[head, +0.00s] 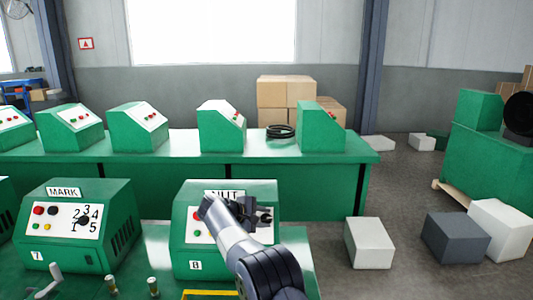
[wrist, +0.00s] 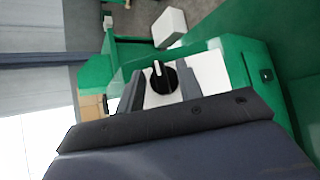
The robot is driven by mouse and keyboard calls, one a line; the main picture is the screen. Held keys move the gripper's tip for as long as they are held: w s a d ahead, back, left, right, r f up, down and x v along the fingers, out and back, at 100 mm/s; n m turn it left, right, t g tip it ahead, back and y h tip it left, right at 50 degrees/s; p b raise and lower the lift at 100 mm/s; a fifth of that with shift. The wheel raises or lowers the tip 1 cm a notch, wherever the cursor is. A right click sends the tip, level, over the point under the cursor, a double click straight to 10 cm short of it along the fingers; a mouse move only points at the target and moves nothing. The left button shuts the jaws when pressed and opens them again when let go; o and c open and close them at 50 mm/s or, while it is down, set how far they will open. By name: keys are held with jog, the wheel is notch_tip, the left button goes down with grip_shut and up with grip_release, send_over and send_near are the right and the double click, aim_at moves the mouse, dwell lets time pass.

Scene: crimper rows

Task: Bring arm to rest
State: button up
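My gripper (head: 264,218) is in front of the upper panel of the green machine marked 8 (head: 184,262), below its partly covered sign (head: 226,194). In the wrist view my gripper (wrist: 161,80) is open, its two fingers apart. A black round knob with a white pointer (wrist: 163,77) on a white panel shows between the fingers. I cannot tell whether the fingers touch it. My arm hides much of the machine's panel in the head view.
The green machine marked 7, with a MARK sign (head: 63,191), stands to the left. Behind, a long green bench (head: 260,160) bears several more machines and a black coil (head: 281,131). White and grey blocks (head: 369,243) lie on the floor at right.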

jog(key=x, duration=0.2)
jog(key=shift+w+d+f, duration=0.1)
jog(key=shift+w+d, duration=0.05)
jog(key=shift+d, duration=0.1)
jog(key=shift+f, duration=0.2)
jog(key=shift+r, duration=0.1)
jog(key=shift+r, duration=0.2)
